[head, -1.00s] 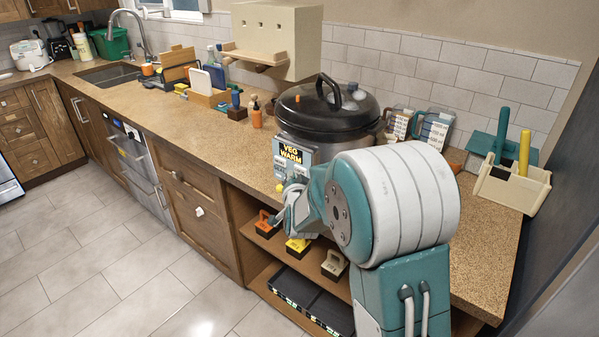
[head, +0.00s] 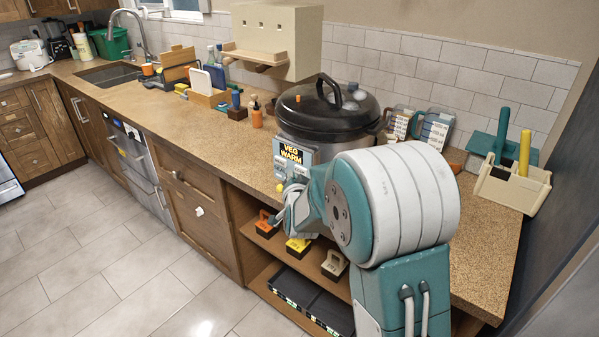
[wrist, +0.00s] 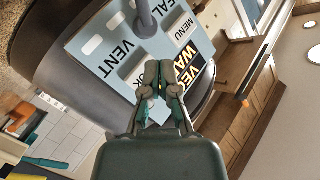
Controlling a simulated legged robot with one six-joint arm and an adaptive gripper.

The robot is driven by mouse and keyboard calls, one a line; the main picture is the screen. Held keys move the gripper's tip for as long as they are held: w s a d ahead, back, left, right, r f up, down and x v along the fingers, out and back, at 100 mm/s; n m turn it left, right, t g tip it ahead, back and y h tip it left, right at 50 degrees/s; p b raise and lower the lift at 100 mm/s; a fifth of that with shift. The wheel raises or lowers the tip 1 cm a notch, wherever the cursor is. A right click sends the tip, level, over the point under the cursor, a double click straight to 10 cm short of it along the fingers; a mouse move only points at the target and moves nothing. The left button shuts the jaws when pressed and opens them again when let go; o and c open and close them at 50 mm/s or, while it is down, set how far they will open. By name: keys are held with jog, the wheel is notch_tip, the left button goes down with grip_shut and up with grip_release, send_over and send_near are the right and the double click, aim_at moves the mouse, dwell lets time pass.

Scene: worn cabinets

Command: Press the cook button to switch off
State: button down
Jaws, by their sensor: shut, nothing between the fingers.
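The cooker (head: 325,118) is a large pot-shaped appliance with a black lid, standing on the counter. Its light blue control panel (head: 284,160) faces the front, with a dark display reading "VEG WARM". In the wrist view the panel (wrist: 93,62) shows tilted, with VENT and MENU labels and pale buttons. In the head view my arm hides part of the panel's lower area.
A beige wall box (head: 277,42) hangs above the counter left of the cooker. Bottles and a cutting-board rack (head: 208,88) stand left of it. An open shelf (head: 262,240) lies below.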

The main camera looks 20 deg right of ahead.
jog(key=shift+d, duration=0.15)
jog(key=shift+w+d+r, duration=0.1)
jog(key=shift+w+d, duration=0.1)
jog(key=shift+d, duration=0.05)
jog(key=shift+w+d, duration=0.25)
jog(key=shift+d, duration=0.1)
dwell(1.0)
dwell(0.3)
jog(key=shift+s+a, duration=0.5)
jog(key=shift+a, duration=0.2)
jog(key=shift+s+a, duration=0.75)
jog(key=shift+a, duration=0.3)
jog(key=shift+s+a, duration=0.75)
jog(key=shift+a, duration=0.25)
